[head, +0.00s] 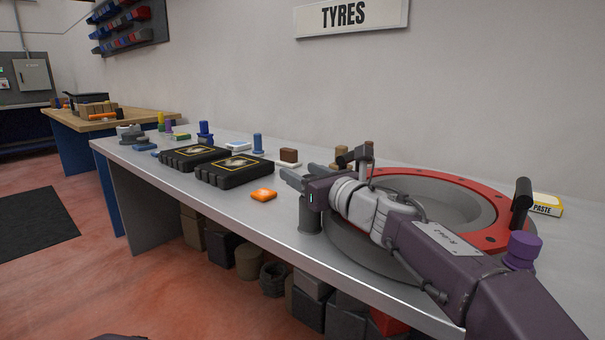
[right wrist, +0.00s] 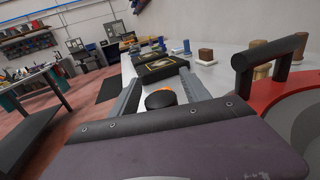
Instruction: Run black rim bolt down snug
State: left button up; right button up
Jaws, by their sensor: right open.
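A wheel with a red ring (head: 460,195) and grey centre lies flat on the bench at the right; the red ring also shows in the right wrist view (right wrist: 258,100). Small dark spots dot the ring; I cannot tell which is the black rim bolt. A black handle stands at its far left (head: 355,156), another at its right (head: 521,200). My right gripper (head: 297,175) is open over the bench, left of the wheel. My left gripper is out of view.
A purple knob (head: 522,250) and a yellow paste box (head: 546,204) are at the right. Small blue and brown parts line the back. The bench's front edge runs close below my gripper.

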jog(key=shift+w+a, duration=0.1)
grip_shut()
jog(key=shift+w+f+m+t+h+b, duration=0.1)
jog(key=shift+m+t+h+b, duration=0.7)
jog(key=shift+h, duration=0.4)
jog(key=shift+d+m+t+h+b, duration=0.25)
jog(key=shift+m+t+h+b, duration=0.25)
jog(key=shift+m+h, duration=0.55)
jog(key=d+m+g+h+p, duration=0.1)
jog(key=m+h+p, duration=0.4)
jog(key=p, duration=0.6)
jog(key=d+m+g+h+p, duration=0.1)
jog(key=m+g+h+p, duration=0.3)
jog(key=h+p, duration=0.5)
jog(key=s+d+m+g+h+p, duration=0.1)
jog(key=m+g+h+p, duration=0.2)
jog(key=p, duration=1)
jog(key=shift+d+r+m+h+p, duration=0.2)
jog(key=shift+m+h, duration=0.65)
jog(key=shift+h, duration=0.3)
jog(key=shift+d+r+m+h+p, duration=0.1)
jog(key=shift+d+m+h+p, duration=0.1)
jog(key=shift+m+h, duration=0.75)
